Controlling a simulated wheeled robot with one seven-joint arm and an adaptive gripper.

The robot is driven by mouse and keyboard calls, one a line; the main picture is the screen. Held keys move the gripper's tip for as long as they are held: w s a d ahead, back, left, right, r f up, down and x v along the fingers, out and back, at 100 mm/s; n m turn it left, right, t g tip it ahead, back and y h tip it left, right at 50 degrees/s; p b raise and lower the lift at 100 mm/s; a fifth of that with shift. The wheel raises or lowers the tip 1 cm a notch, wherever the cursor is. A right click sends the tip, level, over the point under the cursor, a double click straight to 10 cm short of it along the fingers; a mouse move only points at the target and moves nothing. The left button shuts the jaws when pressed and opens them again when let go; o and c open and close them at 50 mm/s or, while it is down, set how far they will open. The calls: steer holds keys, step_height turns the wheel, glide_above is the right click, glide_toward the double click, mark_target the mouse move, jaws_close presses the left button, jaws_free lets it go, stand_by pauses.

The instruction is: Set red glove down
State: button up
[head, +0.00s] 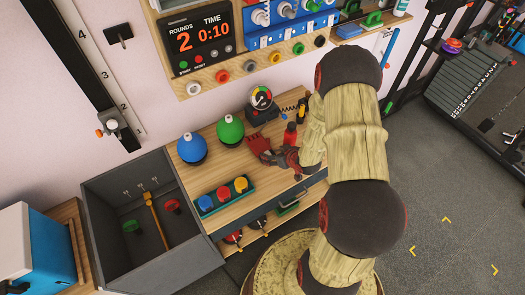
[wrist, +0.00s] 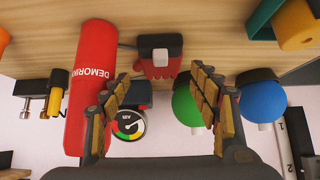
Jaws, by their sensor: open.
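The red glove (wrist: 160,69) is on the wooden bench top, with a grey and white patch at its cuff. In the wrist view, which is upside down, it shows between and beyond my fingertips. In the head view the glove (head: 257,145) is at the tip of my gripper, right of the green ball. My gripper (wrist: 160,82) is open, with a finger on each side of the glove in the picture. I see no clear contact. In the head view my gripper (head: 272,157) is low over the bench and partly hidden by my arm.
A red bottle (wrist: 90,85) stands close to one finger, with a gauge (head: 261,97) behind. Green (head: 230,130) and blue (head: 192,149) balls stand left. A teal tray (head: 226,199) with coloured pieces lies in front. A grey bin (head: 105,190) is at far left.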

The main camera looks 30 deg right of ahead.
mark_target(268, 153)
steer(key=b+x, duration=0.1)
steer(key=x, duration=0.1)
steer(key=b+x, duration=0.1)
steer(key=x, duration=0.1)
steer(key=b+x, duration=0.1)
steer(key=x, duration=0.2)
steer(key=shift+s+f, duration=0.25)
steer(key=shift+f, duration=0.2)
steer(key=shift+r, duration=0.1)
steer(key=shift+c, duration=0.4)
steer(key=c, duration=0.9)
